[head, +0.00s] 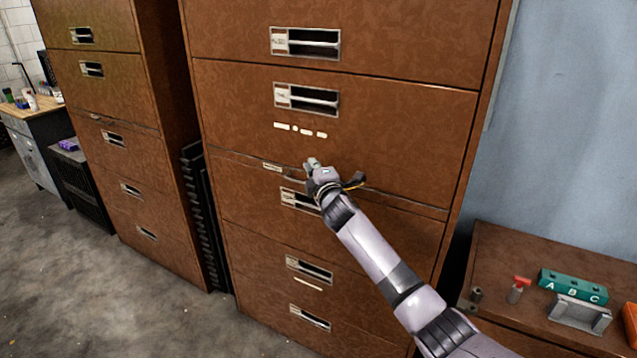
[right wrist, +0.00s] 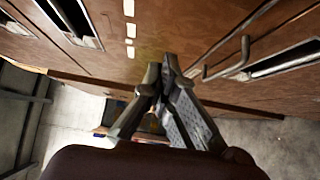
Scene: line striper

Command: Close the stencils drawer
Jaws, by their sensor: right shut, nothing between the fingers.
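A tall brown drawer cabinet (head: 380,125) fills the middle of the head view. Its drawers have metal label-holder pulls. No label can be read as stencils. A seam with a narrow ledge (head: 400,201) crosses the front at mid height; I cannot tell how far any drawer there stands out. My right gripper (head: 311,163) is shut and empty in front of this seam, above a pull (head: 298,199). In the right wrist view its fingertips (right wrist: 160,62) are together close to the brown front; contact is unclear. A metal handle (right wrist: 225,68) shows to their right. My left gripper is not in view.
A second brown cabinet (head: 125,150) stands at the left, with dark racks (head: 197,215) between. A low brown cabinet at the right carries a green ABC block (head: 572,286), a grey bracket (head: 579,314) and a red-topped bottle (head: 516,291). Floor is clear at lower left.

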